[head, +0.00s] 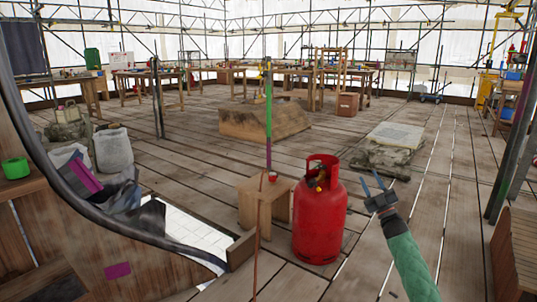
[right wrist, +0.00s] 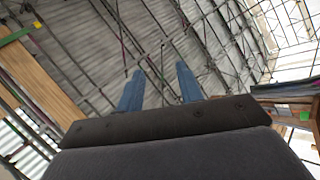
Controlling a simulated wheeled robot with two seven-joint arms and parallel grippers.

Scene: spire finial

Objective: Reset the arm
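My right gripper (head: 372,184) is in the head view, right of a red gas cylinder, on an arm with a green sleeve. Its two blue fingers are spread apart with nothing between them. The same fingers show in the right wrist view (right wrist: 160,88), open and empty against the roof structure, so the gripper tilts upward. My left gripper is not in the head view.
The red gas cylinder (head: 319,215) stands beside a small wooden stool (head: 250,207). A curved dark rail and wooden panel (head: 110,250) fill the left foreground. A pale slab stack (head: 395,140) lies behind the gripper. Plank floor (head: 455,215) is clear at right.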

